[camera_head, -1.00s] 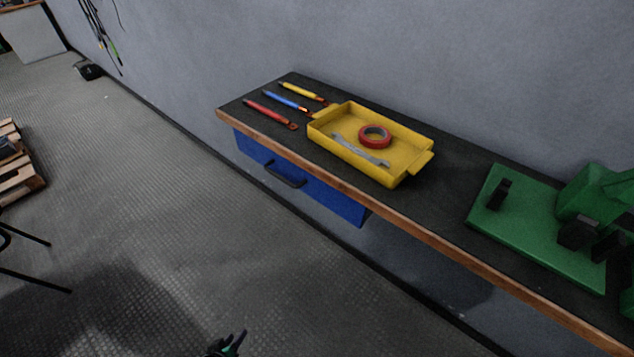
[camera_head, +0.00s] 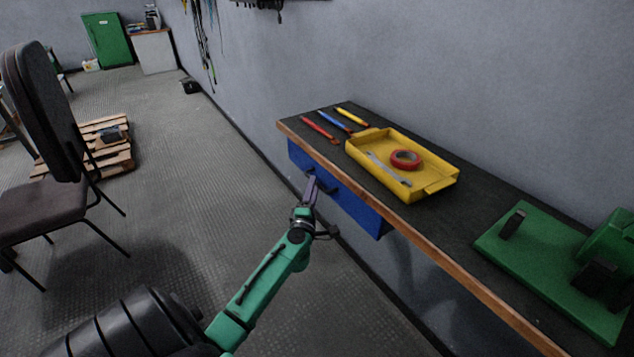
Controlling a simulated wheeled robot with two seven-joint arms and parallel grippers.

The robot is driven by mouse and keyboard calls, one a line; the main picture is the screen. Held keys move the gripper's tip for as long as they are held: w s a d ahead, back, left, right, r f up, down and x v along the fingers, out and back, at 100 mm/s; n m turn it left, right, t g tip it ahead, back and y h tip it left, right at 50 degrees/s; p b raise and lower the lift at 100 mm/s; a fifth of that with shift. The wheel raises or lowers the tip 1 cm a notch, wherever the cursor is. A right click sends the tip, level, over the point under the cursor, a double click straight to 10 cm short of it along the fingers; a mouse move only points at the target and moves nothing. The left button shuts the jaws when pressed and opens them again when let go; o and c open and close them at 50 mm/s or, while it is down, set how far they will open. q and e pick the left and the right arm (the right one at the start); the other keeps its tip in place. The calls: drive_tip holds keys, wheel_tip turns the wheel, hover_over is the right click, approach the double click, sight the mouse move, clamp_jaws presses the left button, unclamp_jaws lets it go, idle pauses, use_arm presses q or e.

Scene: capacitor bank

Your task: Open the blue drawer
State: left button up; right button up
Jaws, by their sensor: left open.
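The blue drawer (camera_head: 357,211) hangs under the workbench and looks shut, its front flush below the wooden edge. Its dark handle (camera_head: 328,189) shows at the middle of the front, partly hidden by my gripper. My left gripper (camera_head: 312,184) is open, its fingers pointing up at the drawer front just left of the visible part of the handle. I cannot tell whether the fingers touch the handle or are around it. My right gripper is not in view.
The workbench (camera_head: 431,227) carries a yellow tray (camera_head: 428,192) with red tape and a wrench, several coloured tools, and a green machine (camera_head: 545,262). A chair (camera_head: 50,150) and a pallet (camera_head: 108,146) stand at left. The floor before the drawer is clear.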

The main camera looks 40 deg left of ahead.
use_arm(q)
drive_tip(key=x, duration=0.3)
drive_tip(key=shift+w+a+f, duration=0.1)
drive_tip(key=shift+w+a, duration=0.05)
drive_tip(key=shift+w, duration=0.05)
clamp_jaws()
idle(1.2)
